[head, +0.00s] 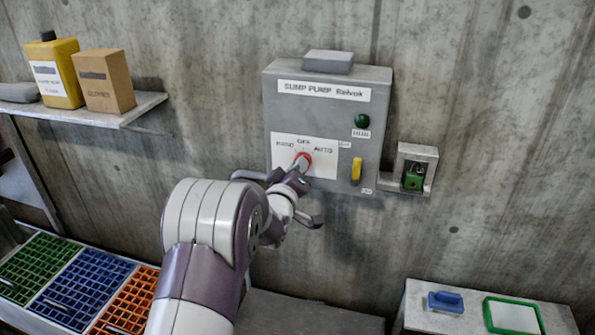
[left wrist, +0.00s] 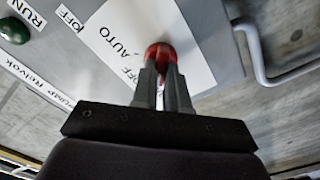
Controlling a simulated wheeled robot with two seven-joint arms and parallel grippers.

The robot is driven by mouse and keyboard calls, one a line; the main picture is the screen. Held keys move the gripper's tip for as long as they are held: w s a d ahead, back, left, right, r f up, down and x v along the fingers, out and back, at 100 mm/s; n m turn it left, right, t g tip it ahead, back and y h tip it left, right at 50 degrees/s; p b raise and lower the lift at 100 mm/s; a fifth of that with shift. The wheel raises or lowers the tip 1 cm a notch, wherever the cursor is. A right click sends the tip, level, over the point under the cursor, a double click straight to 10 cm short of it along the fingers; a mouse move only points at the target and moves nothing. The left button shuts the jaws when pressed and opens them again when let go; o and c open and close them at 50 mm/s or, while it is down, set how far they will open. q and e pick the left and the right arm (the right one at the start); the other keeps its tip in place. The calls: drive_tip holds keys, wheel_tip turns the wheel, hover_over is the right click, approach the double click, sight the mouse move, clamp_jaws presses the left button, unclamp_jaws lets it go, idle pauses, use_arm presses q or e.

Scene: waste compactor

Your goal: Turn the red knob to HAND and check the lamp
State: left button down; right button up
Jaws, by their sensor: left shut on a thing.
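A grey control box (head: 325,105) labelled SUMP PUMP hangs on the concrete wall. Its red knob (head: 306,157) sits on a white plate marked HAND at left, OFF at top and AUTO at right. My left gripper (head: 300,164) is shut on the knob. In the left wrist view its two grey fingers (left wrist: 162,78) close around the red knob (left wrist: 160,52). The fingers hide the knob's pointer, so I cannot tell its setting. The round green lamp (head: 362,121) is at the box's upper right, dark green without clear glow; it also shows in the left wrist view (left wrist: 14,30), labelled RUN.
A yellow lever (head: 357,169) is right of the knob. A green padlock (head: 413,178) sits in a bracket beside the box. A shelf (head: 140,105) with a yellow bottle and carton is at left. Coloured crates (head: 85,285) stand below. A low table (head: 425,315) is at lower right.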

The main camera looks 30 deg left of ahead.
idle(0.4)
use_arm(q)
drive_tip(key=c, duration=1.1)
unclamp_jaws()
drive_tip(key=shift+c, duration=0.2)
drive_tip(key=b+v, duration=0.2)
drive_tip(key=v, duration=1)
drive_tip(key=shift+s, duration=0.45)
drive_tip(key=shift+f, duration=0.1)
